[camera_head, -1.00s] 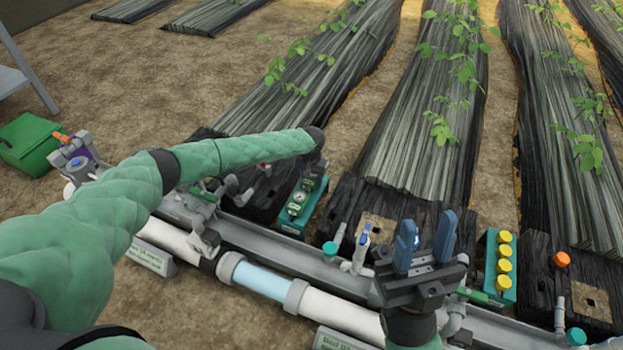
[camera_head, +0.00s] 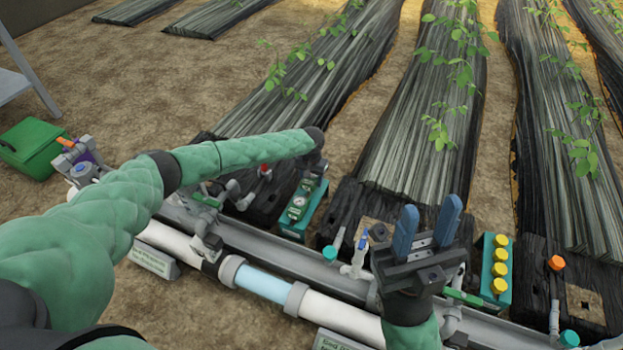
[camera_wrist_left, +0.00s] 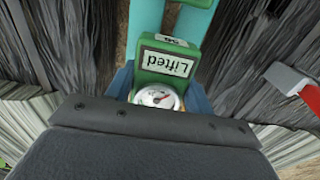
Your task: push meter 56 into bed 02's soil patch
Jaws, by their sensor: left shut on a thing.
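Meter 56 is a green box with a round dial and a white "Lifted" label, seen in the left wrist view (camera_wrist_left: 162,75). My left gripper (camera_head: 312,168) is shut on it, with blue fingers on both sides. In the head view the green meter (camera_head: 298,202) shows below this gripper, at the teal holder (camera_head: 293,231); I cannot tell whether it is clear of the holder. My right gripper (camera_head: 430,208) is open and empty, pointing up. A tan soil patch (camera_head: 376,231) lies at the front of the middle bed, partly hidden; bed numbers are not readable.
A pipe with valves (camera_head: 335,313) runs along the front. A teal block with yellow caps (camera_head: 498,268) stands right of my right gripper. Another soil patch (camera_head: 585,301) and an orange-capped valve (camera_head: 556,263) are at the right. A red-handled valve (camera_head: 264,171) is near the left gripper.

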